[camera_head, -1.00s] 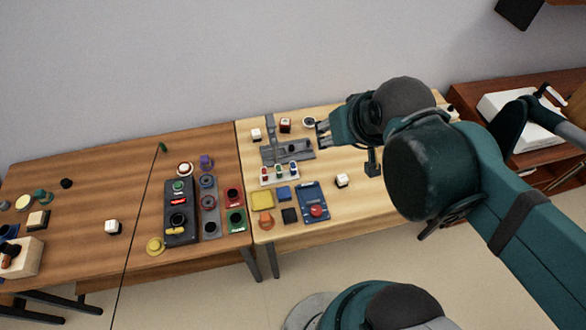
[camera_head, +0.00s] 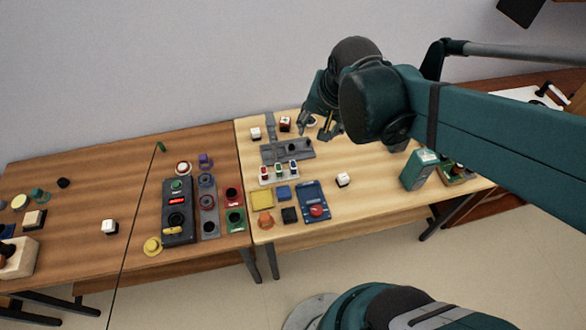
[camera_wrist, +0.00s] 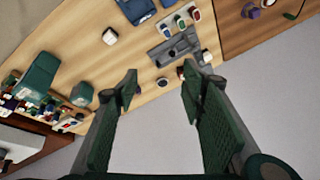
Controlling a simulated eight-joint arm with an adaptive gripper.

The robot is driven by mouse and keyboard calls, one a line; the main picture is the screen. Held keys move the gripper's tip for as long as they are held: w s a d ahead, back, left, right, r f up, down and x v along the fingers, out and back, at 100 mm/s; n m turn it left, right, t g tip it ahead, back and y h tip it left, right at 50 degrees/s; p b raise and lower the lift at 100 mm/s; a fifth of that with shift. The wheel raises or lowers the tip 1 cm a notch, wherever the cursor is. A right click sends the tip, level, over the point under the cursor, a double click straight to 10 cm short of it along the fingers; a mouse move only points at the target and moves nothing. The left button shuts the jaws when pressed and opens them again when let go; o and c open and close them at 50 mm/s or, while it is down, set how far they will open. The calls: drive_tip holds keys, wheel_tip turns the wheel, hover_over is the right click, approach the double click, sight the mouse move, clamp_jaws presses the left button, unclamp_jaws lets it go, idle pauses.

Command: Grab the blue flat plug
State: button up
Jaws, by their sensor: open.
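A small flat blue square (camera_head: 284,192) lies on the light wood table, between a yellow square and a dark blue panel. A small blue-topped piece (camera_head: 294,167) also stands in a white holder beside green and red ones; I cannot tell which is the plug named. My gripper (camera_head: 313,131) is over the back of the table, behind both blue pieces and apart from them. In the wrist view its two fingers (camera_wrist: 158,76) are spread wide with nothing between them. There the holder's blue piece (camera_wrist: 165,31) shows beyond the fingertips; the flat square is not clearly visible.
A grey L-shaped fixture (camera_head: 288,149) lies near my gripper. A yellow square (camera_head: 262,199), black square (camera_head: 289,215) and dark blue panel with red knob (camera_head: 313,198) surround the flat square. A teal box (camera_head: 419,169) stands at right. Bare table lies around the white cube (camera_head: 343,180).

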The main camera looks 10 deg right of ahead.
drive_tip(key=w+a+f+m+g+b, duration=0.2)
drive_tip(key=w+f+m, duration=0.45)
drive_tip(key=f, duration=0.35)
drive_tip(key=m+g+b, duration=0.1)
drive_tip(key=m+g, duration=0.1)
drive_tip(key=m, duration=0.3)
hover_over(293, 164)
wheel_tip(293, 164, down, 12)
drive_tip(key=shift+s+a+r, duration=0.1)
drive_tip(key=shift+f+g, duration=0.3)
drive_tip(key=shift+f, duration=0.05)
drive_tip(key=shift+f, duration=0.1)
drive_tip(key=shift+f+b, duration=0.45)
drive_tip(key=shift+f, duration=0.75)
drive_tip(key=shift+f+b, duration=0.5)
drive_tip(key=shift+f, duration=2.1)
drive_tip(key=c, duration=0.9)
